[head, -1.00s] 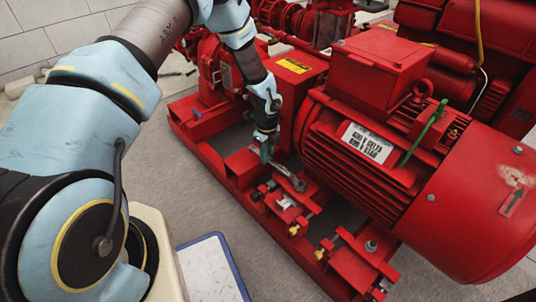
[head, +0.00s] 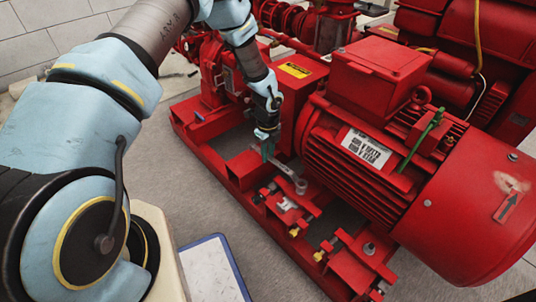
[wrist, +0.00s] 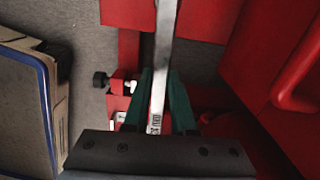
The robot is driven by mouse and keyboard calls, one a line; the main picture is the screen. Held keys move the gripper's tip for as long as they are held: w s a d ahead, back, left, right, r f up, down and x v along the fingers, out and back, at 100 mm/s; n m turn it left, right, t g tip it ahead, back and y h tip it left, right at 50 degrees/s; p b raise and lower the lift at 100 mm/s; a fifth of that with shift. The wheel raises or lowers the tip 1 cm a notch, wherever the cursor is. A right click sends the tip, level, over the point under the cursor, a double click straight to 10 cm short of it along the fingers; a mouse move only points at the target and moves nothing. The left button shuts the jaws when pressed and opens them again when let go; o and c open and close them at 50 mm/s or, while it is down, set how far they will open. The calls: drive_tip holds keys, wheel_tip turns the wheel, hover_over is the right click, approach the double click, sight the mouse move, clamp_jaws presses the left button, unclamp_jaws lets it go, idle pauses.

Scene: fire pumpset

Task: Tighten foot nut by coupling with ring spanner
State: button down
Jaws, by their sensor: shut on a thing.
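My gripper (head: 266,152) is shut on the grey ring spanner (head: 287,172), just beside the red motor. The spanner slants down to the right, and its ring end (head: 301,187) is over the motor foot area near the coupling end. In the wrist view, the green fingers of my gripper (wrist: 164,88) clasp the spanner's shank (wrist: 160,70), which runs up out of the picture. The foot nut by the coupling cannot be made out; the ring end covers that spot in the head view. Whether the ring sits around the nut or above it, I cannot tell.
The red motor (head: 330,165) stands close right of the spanner. The red base frame (head: 217,170) lies below, with small bolts and brackets (head: 290,206) along it. A green-handled thing (head: 425,138) rests against the motor top. A blue-rimmed board (head: 215,270) is at the front.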

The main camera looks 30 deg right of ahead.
drive_tip(key=shift+r+p, duration=1)
drive_tip(key=shift+r, duration=0.35)
